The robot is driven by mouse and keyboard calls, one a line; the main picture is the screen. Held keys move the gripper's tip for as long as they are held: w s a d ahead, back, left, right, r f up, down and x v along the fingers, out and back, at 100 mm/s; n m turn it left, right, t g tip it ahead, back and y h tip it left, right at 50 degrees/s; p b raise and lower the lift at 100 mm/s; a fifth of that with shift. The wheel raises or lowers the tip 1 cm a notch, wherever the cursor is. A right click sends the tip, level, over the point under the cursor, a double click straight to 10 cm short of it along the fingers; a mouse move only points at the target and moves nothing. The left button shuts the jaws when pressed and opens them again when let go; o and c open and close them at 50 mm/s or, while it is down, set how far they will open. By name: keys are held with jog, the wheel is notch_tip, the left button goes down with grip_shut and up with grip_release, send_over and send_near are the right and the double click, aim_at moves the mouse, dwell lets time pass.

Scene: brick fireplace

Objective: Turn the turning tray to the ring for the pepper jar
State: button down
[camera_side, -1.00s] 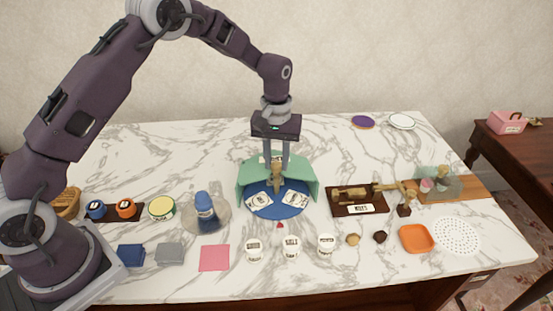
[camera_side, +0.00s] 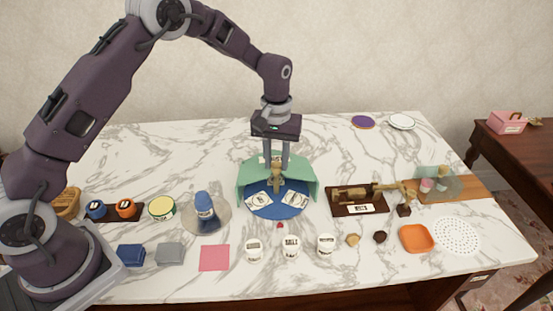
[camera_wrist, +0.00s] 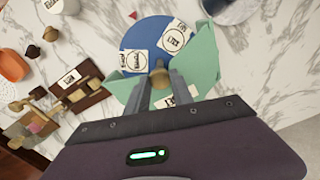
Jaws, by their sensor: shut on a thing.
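The turning tray is a blue disc (camera_side: 277,211) with white label cards on it, partly ringed by a green curved wall (camera_side: 249,179). A tan knob (camera_side: 276,184) stands upright at its middle. My gripper (camera_side: 276,172) points straight down and is shut on this knob. In the wrist view the blue disc (camera_wrist: 140,39) shows with the knob (camera_wrist: 159,77) between my fingers. Two cards face the open front, and others are partly hidden by the wall. A small red marker (camera_side: 280,225) lies on the table at the tray's front edge. The card words are too small to read surely.
Several white labelled jars (camera_side: 291,246) stand in front of the tray. A blue-capped bottle (camera_side: 204,206) on a round base is to the left. A dark board with a brass piece (camera_side: 352,192) is close on the right.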

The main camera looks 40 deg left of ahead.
jog(key=m, duration=1.1)
dwell(0.3)
jog(key=shift+m, duration=0.3)
jog(key=c, duration=1.1)
grip_release()
